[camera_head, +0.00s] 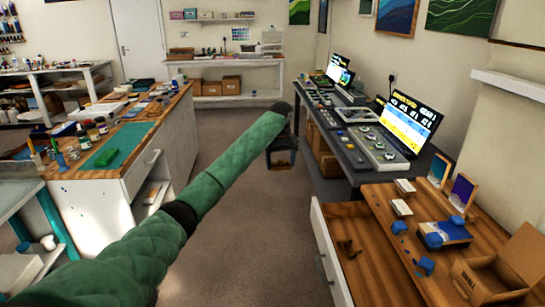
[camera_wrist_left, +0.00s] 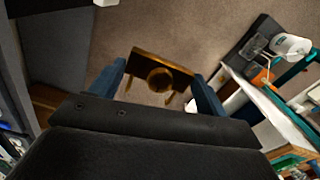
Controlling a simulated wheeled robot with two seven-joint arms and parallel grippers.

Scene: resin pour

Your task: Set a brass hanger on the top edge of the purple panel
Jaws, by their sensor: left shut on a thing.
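The purple panel (camera_head: 463,192) stands upright at the right of the wooden bench, beside a bluish panel; its top edge is in view and bare. My left arm is stretched far forward over the floor, with the left gripper (camera_head: 282,160) dark and small at its end, well away from the panel. In the left wrist view the left gripper (camera_wrist_left: 158,88) has its blue fingers on either side of a brass hanger (camera_wrist_left: 160,79), a flat bar with a round middle, and is shut on it. Small dark-brown pieces, perhaps hangers (camera_head: 347,248), lie on the bench. My right gripper is not in view.
The wooden bench (camera_head: 375,205) also bears blue corner pieces (camera_head: 425,265), small white blocks (camera_head: 401,207) and an open cardboard box (camera_head: 505,265). Behind it, a dark desk (camera_head: 350,158) carries lit screens. Open floor (camera_head: 245,225) lies between the benches.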

